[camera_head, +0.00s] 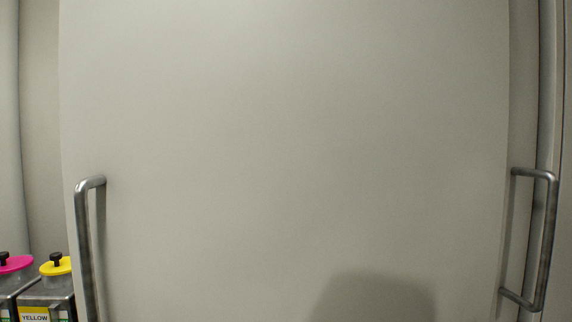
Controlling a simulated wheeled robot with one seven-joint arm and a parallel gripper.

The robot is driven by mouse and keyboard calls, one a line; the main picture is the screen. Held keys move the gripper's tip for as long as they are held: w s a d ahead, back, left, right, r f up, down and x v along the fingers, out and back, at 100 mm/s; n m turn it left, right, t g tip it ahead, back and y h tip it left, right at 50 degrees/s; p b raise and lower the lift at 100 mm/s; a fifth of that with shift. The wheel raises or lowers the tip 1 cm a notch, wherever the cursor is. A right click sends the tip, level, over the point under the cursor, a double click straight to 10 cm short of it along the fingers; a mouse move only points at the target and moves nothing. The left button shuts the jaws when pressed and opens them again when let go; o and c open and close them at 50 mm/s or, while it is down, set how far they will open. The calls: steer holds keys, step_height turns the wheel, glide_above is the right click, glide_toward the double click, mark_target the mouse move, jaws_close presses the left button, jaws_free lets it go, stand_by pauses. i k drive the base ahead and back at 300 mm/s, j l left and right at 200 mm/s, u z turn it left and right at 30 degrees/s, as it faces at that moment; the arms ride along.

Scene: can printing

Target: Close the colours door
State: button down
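A large pale grey door panel (290,140) fills most of the head view. A metal bar handle (85,250) stands upright near its left edge. Left of that edge there is an opening, and ink containers show inside it. One has a yellow lid (56,266) and a label reading YELLOW (35,317). Another has a magenta lid (15,264). The door appears to stand open. My gripper is not in view.
A second metal handle (545,240) is at the right, beside a vertical seam and panel edge. A soft dark shadow (375,298) falls on the lower part of the door. The floor is out of view.

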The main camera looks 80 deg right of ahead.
mark_target(223, 160)
steer(key=z, duration=0.5)
steer(key=l+z, duration=0.15)
steer(key=z, duration=0.35)
steer(key=k+l+z, duration=0.1)
steer(key=z, duration=0.85)
steer(key=l+z, duration=0.15)
steer(key=z, duration=0.35)
steer(key=l+z, duration=0.1)
steer(key=z, duration=0.4)
